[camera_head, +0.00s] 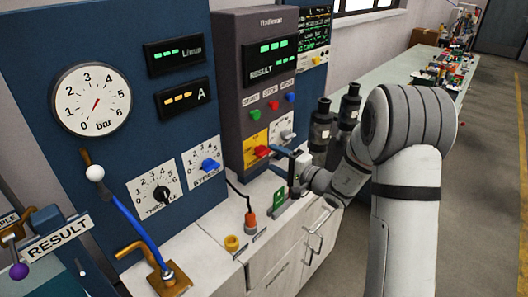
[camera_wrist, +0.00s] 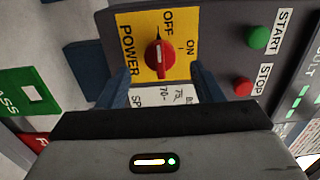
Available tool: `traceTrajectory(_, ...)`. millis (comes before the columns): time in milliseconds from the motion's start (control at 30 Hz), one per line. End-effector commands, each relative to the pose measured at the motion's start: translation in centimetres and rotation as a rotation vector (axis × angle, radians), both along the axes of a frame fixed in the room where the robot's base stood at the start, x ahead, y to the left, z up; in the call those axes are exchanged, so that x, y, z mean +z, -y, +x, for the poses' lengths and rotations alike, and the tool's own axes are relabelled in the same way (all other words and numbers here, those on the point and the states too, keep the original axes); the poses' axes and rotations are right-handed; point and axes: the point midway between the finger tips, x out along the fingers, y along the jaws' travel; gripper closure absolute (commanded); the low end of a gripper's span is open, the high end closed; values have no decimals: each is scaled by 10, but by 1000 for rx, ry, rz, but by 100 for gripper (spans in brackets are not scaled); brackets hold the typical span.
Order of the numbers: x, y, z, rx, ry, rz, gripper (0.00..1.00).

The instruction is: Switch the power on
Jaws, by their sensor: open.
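The power switch is a red rotary knob (camera_wrist: 158,57) on a yellow plate (camera_wrist: 130,26) marked POWER, OFF and ON. The wrist view shows the panel turned on its side. The knob's pointer appears to be at the OFF side. The red knob also shows in the head view (camera_head: 261,151), low on the dark grey cabinet. My gripper (camera_wrist: 160,82) is open and empty, facing the panel, with one finger on each side of the knob in the picture. It does not visibly touch the knob. In the head view my gripper (camera_head: 279,153) is just right of the yellow plate.
Green START (camera_wrist: 259,37) and red STOP (camera_wrist: 243,86) buttons sit near the switch. A white-plated speed dial (camera_head: 282,128) is beside it. Dark cylinders (camera_head: 320,131) stand close to my arm. A blue-handled lever (camera_head: 129,216) is at left. The floor at right is clear.

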Motion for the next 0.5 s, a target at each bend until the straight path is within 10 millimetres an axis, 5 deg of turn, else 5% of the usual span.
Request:
traceTrajectory(233,2,-32,23,4,-2,-1,40)
traceTrajectory(500,0,-42,31,3,-1,-2,40)
